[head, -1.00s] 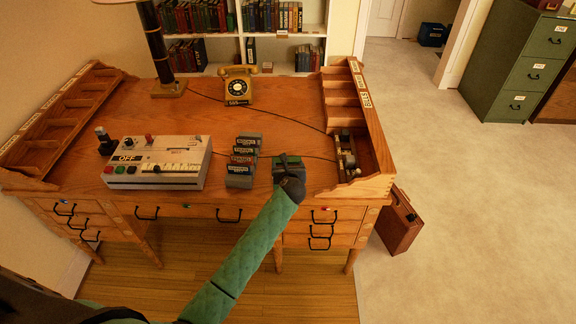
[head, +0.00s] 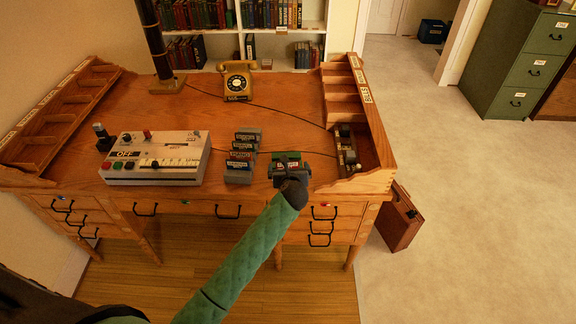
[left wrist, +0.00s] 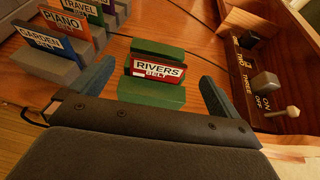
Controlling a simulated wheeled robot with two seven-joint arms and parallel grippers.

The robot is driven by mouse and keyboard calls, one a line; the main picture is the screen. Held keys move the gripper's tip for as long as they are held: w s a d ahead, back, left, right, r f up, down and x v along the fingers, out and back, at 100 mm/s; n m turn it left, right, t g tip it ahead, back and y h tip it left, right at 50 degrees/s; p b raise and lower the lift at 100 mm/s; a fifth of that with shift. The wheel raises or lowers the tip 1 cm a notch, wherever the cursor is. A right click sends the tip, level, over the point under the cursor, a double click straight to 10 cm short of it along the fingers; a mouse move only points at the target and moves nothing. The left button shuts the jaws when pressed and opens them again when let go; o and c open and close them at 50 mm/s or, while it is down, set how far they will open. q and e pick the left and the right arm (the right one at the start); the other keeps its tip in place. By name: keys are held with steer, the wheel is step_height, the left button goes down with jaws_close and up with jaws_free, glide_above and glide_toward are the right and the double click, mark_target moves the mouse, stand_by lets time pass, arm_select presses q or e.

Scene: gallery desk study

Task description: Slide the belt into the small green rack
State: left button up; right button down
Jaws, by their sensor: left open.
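The small green rack (left wrist: 150,95) is in the lower middle of the left wrist view, and in the head view it shows at the desk's front (head: 287,157). A red card labelled RIVERS (left wrist: 157,71) stands in it. My left gripper (left wrist: 150,90) is open, with one finger on each side of the rack and card, apart from them. In the head view my left gripper (head: 290,174) covers part of the rack. I cannot make out which thing is the belt. My right gripper is not in view.
A grey rack (head: 238,178) with several labelled cards stands just left. A control box (head: 155,172) marked OFF sits further left. A wooden side organizer (head: 372,150) with a switch unit (head: 346,150) bounds the right. A phone (head: 238,82) stands behind; the desk middle is clear.

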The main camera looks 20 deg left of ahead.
arm_select(q)
steer(key=b+v, duration=0.1)
steer(key=v, duration=0.5)
steer(key=s+f+n+g+h, duration=0.1)
steer(key=s+f+n+g, duration=0.1)
steer(key=s+f+n, duration=0.65)
steer(key=s+d+f+n+g+h, duration=0.1)
steer(key=s+f+n+g+h, duration=0.2)
steer(key=f, duration=1.1)
steer(key=s+f+n+g, duration=0.1)
steer(key=s+f+n, duration=0.55)
steer(key=f, duration=0.55)
steer(key=s+a+f+n+g+h, duration=0.1)
steer(key=s+f+n+g, duration=0.3)
steer(key=s+f+n, duration=0.7)
steer(key=s+a+f, duration=0.1)
steer(key=s+f, duration=1.2)
steer(key=s, duration=0.2)
steer(key=shift+n+g, duration=0.3)
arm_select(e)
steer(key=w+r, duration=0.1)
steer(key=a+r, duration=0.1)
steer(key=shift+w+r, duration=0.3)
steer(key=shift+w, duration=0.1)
arm_select(q)
steer(key=shift+a, duration=0.1)
